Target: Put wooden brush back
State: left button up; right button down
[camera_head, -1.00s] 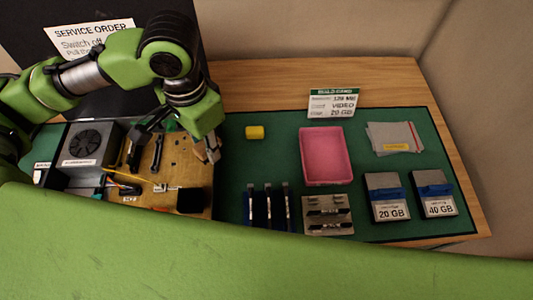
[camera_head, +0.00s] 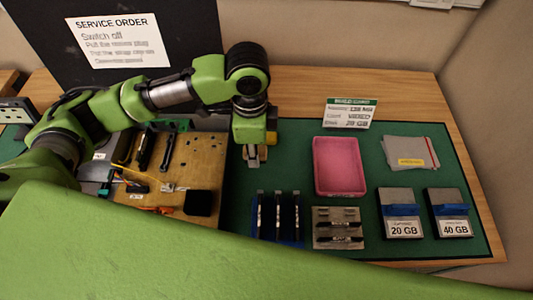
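I cannot make out a wooden brush for certain in the head view. My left gripper (camera_head: 252,157) points down over the green mat (camera_head: 300,150), just right of the brown board. Its fingers are small and partly hidden by the wrist, so I cannot tell whether they are open or shut. A small yellow block (camera_head: 271,138) shows behind and right of the gripper, mostly covered by it; I cannot tell if they touch. My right gripper is out of view.
The brown board (camera_head: 200,165) holds tools, wires and a black block (camera_head: 199,203). A pink tray (camera_head: 339,167), blue-and-black rack (camera_head: 278,215), grey plate (camera_head: 338,228), two labelled drives (camera_head: 401,213) and a bag (camera_head: 410,153) lie rightward. A sign (camera_head: 350,113) stands behind the tray.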

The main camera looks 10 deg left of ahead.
aim_at(266, 150)
pick_arm(q)
jog(key=w+f, duration=0.1)
jog(key=w+d+f, duration=0.1)
jog(key=f, duration=0.1)
jog(key=w+f, duration=0.2)
jog(key=shift+w+d, duration=0.1)
jog(key=shift+d, duration=0.25)
jog(key=shift+w+f, duration=0.15)
jog(key=shift+f, duration=0.15)
jog(key=f, duration=0.1)
jog(key=f+p, duration=0.1)
jog(key=f, duration=0.1)
jog(key=shift+w+d, duration=0.1)
jog(key=shift+w, duration=0.1)
jog(key=shift+f, duration=0.3)
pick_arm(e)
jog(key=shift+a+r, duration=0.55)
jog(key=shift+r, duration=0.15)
pick_arm(q)
jog(key=shift+f, duration=0.1)
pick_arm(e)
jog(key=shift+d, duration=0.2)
pick_arm(q)
jog(key=o, duration=1)
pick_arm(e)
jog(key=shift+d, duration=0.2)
